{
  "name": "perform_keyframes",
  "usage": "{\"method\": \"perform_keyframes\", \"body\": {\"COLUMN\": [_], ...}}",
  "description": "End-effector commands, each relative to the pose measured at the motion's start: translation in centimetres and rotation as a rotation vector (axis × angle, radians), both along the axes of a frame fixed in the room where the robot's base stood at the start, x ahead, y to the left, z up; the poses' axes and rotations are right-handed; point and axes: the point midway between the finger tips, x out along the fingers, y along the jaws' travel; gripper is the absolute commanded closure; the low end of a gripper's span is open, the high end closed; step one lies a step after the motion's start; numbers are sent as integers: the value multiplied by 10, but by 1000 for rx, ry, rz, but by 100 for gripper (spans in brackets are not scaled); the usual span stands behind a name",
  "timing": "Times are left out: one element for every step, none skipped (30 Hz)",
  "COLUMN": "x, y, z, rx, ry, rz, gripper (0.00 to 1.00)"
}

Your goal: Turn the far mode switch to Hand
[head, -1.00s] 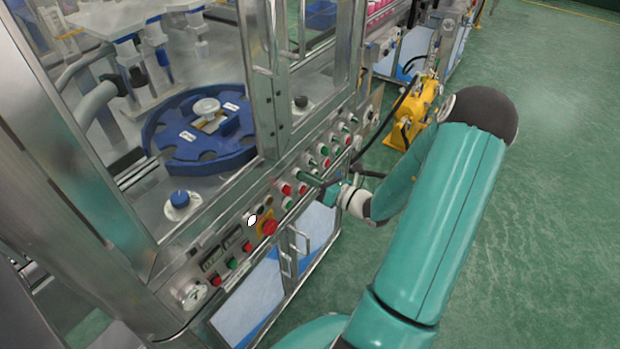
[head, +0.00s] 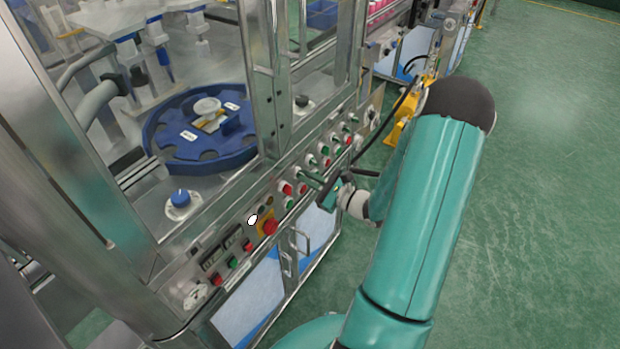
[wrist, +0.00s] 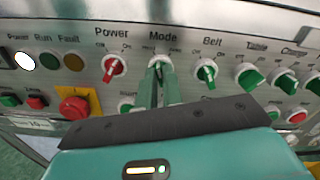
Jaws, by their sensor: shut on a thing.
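The switch labelled Mode (wrist: 159,61) is at the top middle of the wrist view, between a red Power switch (wrist: 113,68) and a green Belt switch (wrist: 206,71). My gripper (wrist: 158,76) is shut on the Mode switch knob. The fingers cover most of the knob, so its exact pointing direction is hard to tell. The small position marks above it are too small to read. In the head view my gripper (head: 308,180) is at the front control panel, and the held knob is hidden behind the fingers.
More green switches, such as Table (wrist: 249,76), continue to the right. A red emergency button on a yellow plate (wrist: 75,106) is at left, beside small green and red buttons. The blue rotary table (head: 200,140) stands behind the panel. Green floor (head: 545,190) is open at right.

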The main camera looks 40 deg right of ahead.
Motion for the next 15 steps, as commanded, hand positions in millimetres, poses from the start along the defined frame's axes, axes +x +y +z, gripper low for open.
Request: {"method": "perform_keyframes", "body": {"x": [-1,-1,-1,-1,-1,-1,-1,-1,-1,-1,-1,-1,-1,-1,-1], "y": [0,0,0,0,0,0,0,0,0,0,0,0,0,0,0], "z": [-1,-1,-1,-1,-1,-1,-1,-1,-1,-1,-1,-1,-1,-1,-1], "rx": [-30,-49,-74,-91,-106,-126,-139,-151,-164,-175,-182,-192,-198,-203,-209], "ry": [-7,-14,-22,-29,-34,-41,-45,-50,-54,-58,-61,-64,-66,-68,-70], "rz": [0,0,0,-1,-1,-1,-1,-1,-1,-1,-1,-1,-1,-1,-1], "gripper": [100,100,100,100,100,100,100,100,100,100,100,100,100,100,100]}}
